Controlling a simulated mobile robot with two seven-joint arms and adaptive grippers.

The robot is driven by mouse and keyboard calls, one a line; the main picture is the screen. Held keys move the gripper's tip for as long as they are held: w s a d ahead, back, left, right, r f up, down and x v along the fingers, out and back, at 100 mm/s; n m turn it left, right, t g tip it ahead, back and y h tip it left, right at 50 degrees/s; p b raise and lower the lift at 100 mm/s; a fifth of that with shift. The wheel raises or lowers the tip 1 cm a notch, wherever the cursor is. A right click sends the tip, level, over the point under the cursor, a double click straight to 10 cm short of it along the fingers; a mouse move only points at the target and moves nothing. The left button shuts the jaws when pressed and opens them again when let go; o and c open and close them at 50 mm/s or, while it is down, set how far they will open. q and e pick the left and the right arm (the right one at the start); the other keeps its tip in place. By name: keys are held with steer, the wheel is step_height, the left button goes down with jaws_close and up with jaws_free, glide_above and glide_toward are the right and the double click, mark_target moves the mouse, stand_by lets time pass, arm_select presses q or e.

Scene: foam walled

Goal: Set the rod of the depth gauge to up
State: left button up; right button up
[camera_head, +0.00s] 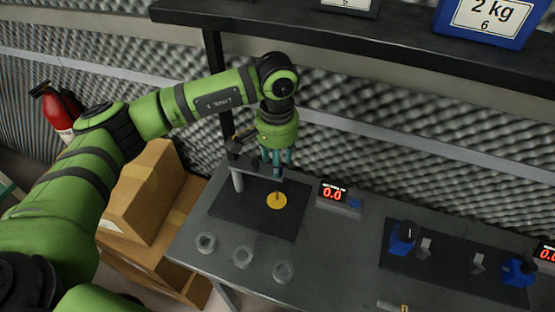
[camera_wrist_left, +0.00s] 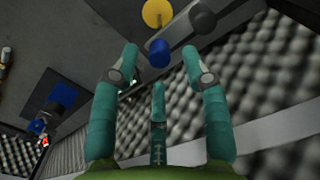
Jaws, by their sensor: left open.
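The depth gauge stands on a black mat at the back left of the bench, with a grey post (camera_head: 238,181) and a dark crossarm (camera_head: 257,171). A yellow disc (camera_head: 277,200) lies on the mat below the crossarm's end; the disc also shows in the left wrist view (camera_wrist_left: 158,13). A blue cylinder (camera_wrist_left: 158,52), apparently the top of the gauge's rod, shows between my fingertips in the wrist view. My left gripper (camera_head: 277,162) points down above the crossarm's end, its teal fingers spread and apart from the cylinder. The rod's height is hard to tell. My right gripper is not in view.
Several clear round dishes (camera_head: 242,257) stand at the bench's front left. A red digital display (camera_head: 333,193) sits right of the mat. A second dark mat with blue devices (camera_head: 403,237) is further right. A shelf (camera_head: 400,35) runs above; boxes (camera_head: 140,190) stand left.

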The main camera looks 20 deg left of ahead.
arm_select(q)
steer(key=shift+f+p, duration=0.35)
steer(key=shift+f, duration=1)
jaws_close()
step_height(320, 180, up, 6)
steer(key=shift+f+b, duration=0.15)
steer(key=shift+b, duration=0.7)
steer(key=shift+w+r, duration=0.15)
steer(key=shift+r, duration=0.15)
jaws_free()
steer(key=shift+s, duration=0.2)
steer(key=shift+w, duration=0.1)
